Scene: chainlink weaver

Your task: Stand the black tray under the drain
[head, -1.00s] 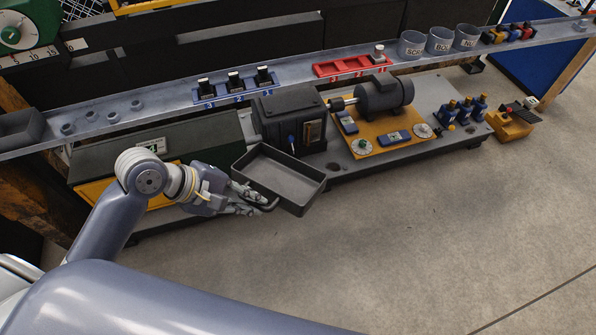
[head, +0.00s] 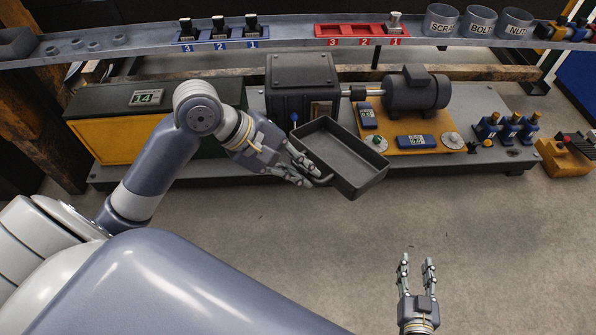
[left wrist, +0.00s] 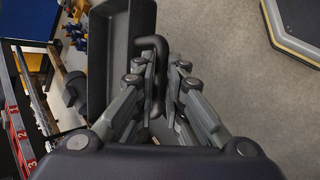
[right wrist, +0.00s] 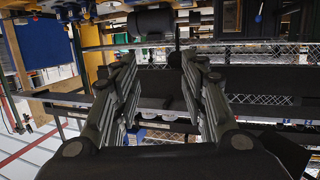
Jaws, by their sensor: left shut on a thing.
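The black tray (head: 343,158) is a shallow open rectangle, empty inside, held in the air in front of the machine bench and slightly tilted. My left gripper (head: 314,177) is shut on its bent handle; the left wrist view shows the tray (left wrist: 106,62) and the handle (left wrist: 158,62) between the fingers. The dark gearbox (head: 302,82) stands behind the tray, with a small blue-tipped part (head: 294,119) low on its front. No drain opening can be made out; the tray may hide it. My right gripper (head: 416,262) is open and empty over the floor.
A motor (head: 417,90) sits on a yellow plate (head: 398,143) right of the gearbox. Blue bottle-like items (head: 510,127) stand farther right. A long shelf (head: 290,42) with blue and red racks and labelled cups runs above. The floor in front is clear.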

